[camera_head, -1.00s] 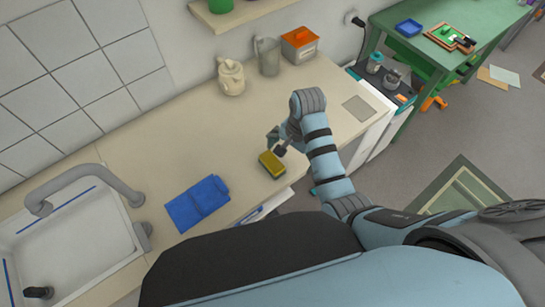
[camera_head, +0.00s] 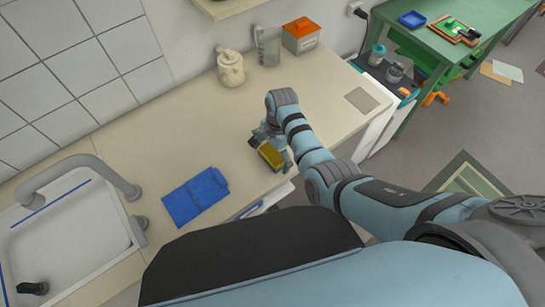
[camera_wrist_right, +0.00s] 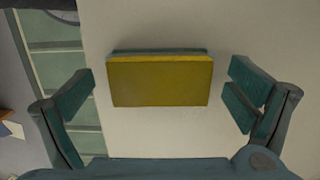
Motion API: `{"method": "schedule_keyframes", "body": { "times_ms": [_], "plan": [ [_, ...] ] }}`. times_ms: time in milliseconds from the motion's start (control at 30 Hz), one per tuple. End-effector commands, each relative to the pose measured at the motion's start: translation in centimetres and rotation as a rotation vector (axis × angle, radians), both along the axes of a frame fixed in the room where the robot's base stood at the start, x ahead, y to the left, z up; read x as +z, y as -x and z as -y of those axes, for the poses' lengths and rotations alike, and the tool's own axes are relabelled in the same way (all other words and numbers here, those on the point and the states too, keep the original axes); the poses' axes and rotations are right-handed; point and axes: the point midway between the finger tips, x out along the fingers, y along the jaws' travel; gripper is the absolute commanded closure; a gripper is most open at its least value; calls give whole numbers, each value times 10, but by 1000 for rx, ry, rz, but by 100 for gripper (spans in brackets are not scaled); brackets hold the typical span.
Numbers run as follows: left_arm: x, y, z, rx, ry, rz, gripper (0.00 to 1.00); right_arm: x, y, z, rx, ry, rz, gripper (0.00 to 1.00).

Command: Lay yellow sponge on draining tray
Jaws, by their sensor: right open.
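The yellow sponge (camera_head: 271,157) lies on the beige counter near its front edge. In the right wrist view the sponge (camera_wrist_right: 160,82) shows a yellow face with a dark green layer along its far side. My right gripper (camera_head: 269,146) is at the sponge. In the wrist view its open fingers (camera_wrist_right: 163,88) stand to the left and right of the sponge, with a gap on each side. A flat grey plate (camera_head: 362,101) lies at the counter's right end; I cannot tell if it is the draining tray. My left gripper is not in view.
A folded blue cloth (camera_head: 195,197) lies left of the sponge. A sink (camera_head: 125,235) with a grey tap (camera_head: 75,167) is at the far left. The counter's middle is clear.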

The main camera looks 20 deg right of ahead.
Motion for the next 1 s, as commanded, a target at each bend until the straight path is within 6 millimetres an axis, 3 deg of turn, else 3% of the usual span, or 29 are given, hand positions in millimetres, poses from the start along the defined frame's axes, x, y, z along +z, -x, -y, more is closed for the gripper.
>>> {"method": "schedule_keyframes", "body": {
  "times_ms": [167,500,533,767,1000],
  "plan": [
    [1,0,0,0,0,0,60,2,0,0,1,0,1,3],
    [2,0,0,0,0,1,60,2,0,0,1,0,0,57],
    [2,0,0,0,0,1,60,2,0,0,1,0,0,59],
    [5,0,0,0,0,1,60,8,0,0,1,0,1,59],
    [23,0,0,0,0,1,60,68,-2,-1,0,-1,5,59]
  ]
}}
